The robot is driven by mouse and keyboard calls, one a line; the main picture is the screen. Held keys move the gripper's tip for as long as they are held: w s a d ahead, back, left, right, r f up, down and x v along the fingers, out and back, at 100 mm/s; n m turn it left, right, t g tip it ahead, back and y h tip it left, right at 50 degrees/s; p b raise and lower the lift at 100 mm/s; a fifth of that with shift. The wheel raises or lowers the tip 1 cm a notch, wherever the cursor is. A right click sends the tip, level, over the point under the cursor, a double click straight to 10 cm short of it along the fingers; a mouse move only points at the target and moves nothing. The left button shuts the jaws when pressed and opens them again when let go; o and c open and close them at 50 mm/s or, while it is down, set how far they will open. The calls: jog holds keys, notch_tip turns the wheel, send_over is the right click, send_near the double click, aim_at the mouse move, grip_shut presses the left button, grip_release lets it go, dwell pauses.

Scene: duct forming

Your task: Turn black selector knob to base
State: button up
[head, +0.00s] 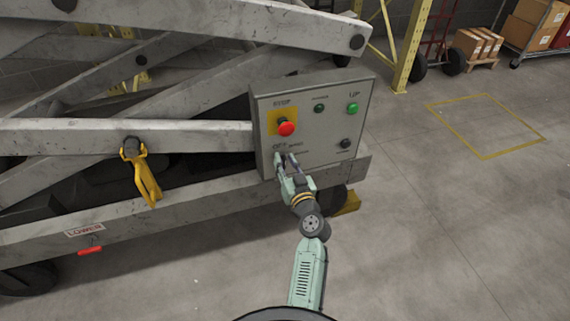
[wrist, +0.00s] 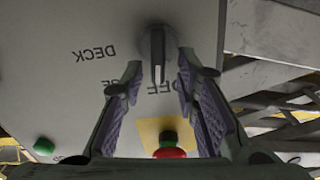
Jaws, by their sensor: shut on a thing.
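The black selector knob (wrist: 157,46) is on the grey control panel (head: 328,147), at its lower left. In the wrist view, which is upside down, its upright bar is toward the word OFF, with DECK to the left and a partly hidden label ending in SE below that. My gripper (wrist: 160,68) has its two fingers on either side of the knob and is shut on it. In the head view my gripper (head: 286,160) is at the panel's lower left and hides the knob.
A red stop button (head: 286,128) on a yellow plate is just above my gripper. A green button (head: 352,108), a small dark green one (head: 319,108) and a black control (head: 345,143) are further right. A yellow clamp (head: 145,180) hangs on the lift frame.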

jog(key=m, duration=0.2)
jog(key=d+m+b, duration=0.1)
jog(key=m, duration=0.1)
jog(key=shift+w+d+f, duration=0.1)
jog(key=shift+w+d, duration=0.05)
jog(key=shift+d+f+m+b, duration=0.15)
jog(key=shift+m+b, duration=0.35)
jog(key=shift+m, duration=1.1)
grip_shut()
jog(key=shift+d, duration=0.1)
jog(key=o, duration=1.2)
grip_release()
jog(key=shift+a, duration=0.2)
jog(key=v, duration=0.7)
jog(key=shift+s, duration=0.2)
